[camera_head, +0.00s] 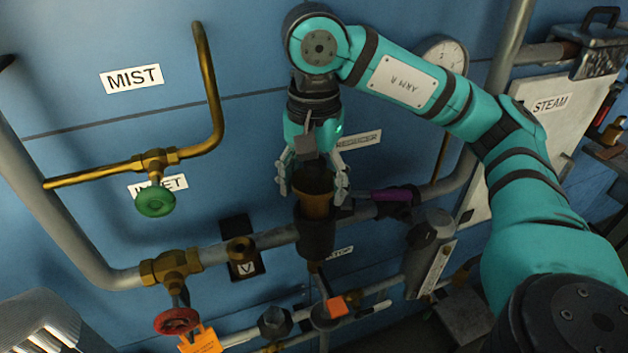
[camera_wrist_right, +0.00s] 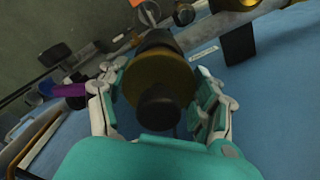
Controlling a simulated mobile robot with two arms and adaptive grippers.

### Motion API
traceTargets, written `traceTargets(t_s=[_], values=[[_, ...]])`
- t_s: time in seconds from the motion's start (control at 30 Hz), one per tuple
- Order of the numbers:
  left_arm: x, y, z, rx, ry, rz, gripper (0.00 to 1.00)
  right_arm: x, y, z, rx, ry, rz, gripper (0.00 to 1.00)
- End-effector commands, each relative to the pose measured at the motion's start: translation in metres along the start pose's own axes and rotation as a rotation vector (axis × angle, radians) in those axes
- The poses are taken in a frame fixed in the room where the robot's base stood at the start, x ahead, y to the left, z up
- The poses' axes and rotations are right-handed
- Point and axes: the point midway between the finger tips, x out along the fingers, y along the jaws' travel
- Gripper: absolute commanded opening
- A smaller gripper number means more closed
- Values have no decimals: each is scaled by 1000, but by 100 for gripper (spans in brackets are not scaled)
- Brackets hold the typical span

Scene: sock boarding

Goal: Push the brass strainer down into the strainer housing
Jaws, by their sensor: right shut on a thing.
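The brass strainer (camera_head: 317,204) stands upright at the mouth of the dark strainer housing (camera_head: 316,240), with its upper brass part still showing above the rim. My right gripper (camera_head: 314,187) points down from above, its fingers shut around the strainer's top. In the right wrist view the brass strainer (camera_wrist_right: 160,72) and its black knob (camera_wrist_right: 158,108) lie between the fingers, and the dark housing (camera_wrist_right: 157,40) shows beyond it. The strainer's lower part is hidden inside or behind the housing. My left gripper is not in view.
A grey pipe (camera_head: 275,238) runs across behind the housing. A purple-handled part (camera_head: 390,195) sits close to its right. A red valve wheel (camera_head: 176,320) and a green one (camera_head: 155,201) are to the left. A gauge (camera_head: 445,53) is behind my right arm.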

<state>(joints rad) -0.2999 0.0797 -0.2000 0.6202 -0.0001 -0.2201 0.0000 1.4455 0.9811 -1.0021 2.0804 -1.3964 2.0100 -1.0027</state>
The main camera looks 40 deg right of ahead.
Motion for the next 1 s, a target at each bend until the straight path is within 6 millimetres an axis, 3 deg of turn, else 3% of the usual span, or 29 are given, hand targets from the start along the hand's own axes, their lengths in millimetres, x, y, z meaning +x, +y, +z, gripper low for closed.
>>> traceTargets(t_s=[0.7,0.73,0.9,1.0], values=[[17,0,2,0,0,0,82,19,0,0,0,0,-1,21],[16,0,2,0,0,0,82,17,0,0,0,0,-1,69],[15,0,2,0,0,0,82,17,0,0,0,0,-1,92],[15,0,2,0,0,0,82,17,0,0,0,0,0,94]])
